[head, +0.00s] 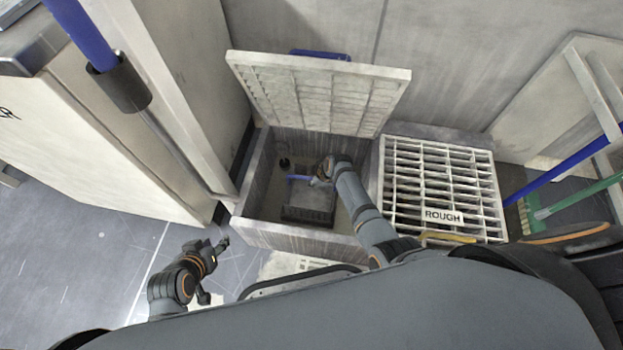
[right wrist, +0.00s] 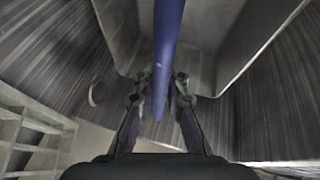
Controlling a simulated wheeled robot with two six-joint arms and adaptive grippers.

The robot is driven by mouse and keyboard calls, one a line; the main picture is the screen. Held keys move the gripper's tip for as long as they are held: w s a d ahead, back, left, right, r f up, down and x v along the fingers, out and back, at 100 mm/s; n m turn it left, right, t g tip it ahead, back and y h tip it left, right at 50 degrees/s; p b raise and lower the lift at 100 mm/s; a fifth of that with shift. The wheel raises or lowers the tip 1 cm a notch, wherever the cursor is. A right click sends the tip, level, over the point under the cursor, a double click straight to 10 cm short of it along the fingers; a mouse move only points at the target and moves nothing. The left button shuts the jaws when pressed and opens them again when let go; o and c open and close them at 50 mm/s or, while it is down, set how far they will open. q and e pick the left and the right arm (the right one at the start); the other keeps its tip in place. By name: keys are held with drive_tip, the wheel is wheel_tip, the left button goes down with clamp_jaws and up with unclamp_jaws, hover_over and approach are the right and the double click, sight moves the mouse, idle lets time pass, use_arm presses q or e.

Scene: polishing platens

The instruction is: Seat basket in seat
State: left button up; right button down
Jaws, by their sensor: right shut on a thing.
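A grey basket (head: 310,196) with a blue handle (head: 298,178) is inside the open pit (head: 257,190). In the right wrist view the blue handle (right wrist: 167,50) runs between the fingers of my right gripper (right wrist: 160,100), and the pale basket wall (right wrist: 215,75) is beyond them. My right gripper (head: 319,180) is shut on the handle. I cannot make out the seat apart from the pit's dark inside, or tell whether the basket touches the bottom. My left gripper (head: 214,269) is open and empty, outside the pit above the floor.
A raised pale grate lid (head: 317,93) stands behind the pit. A grate marked ROUGH (head: 442,178) lies to the right. A dark round outlet (head: 283,162) is at the pit's back left. A blue pole (head: 575,165) and a green-handled broom (head: 575,198) are far right. Floor is clear at left.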

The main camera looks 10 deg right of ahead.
drive_tip(key=shift+f+b, duration=0.5)
drive_tip(key=shift+f, duration=0.2)
drive_tip(key=c, duration=1.3)
unclamp_jaws()
drive_tip(key=v, duration=1.2)
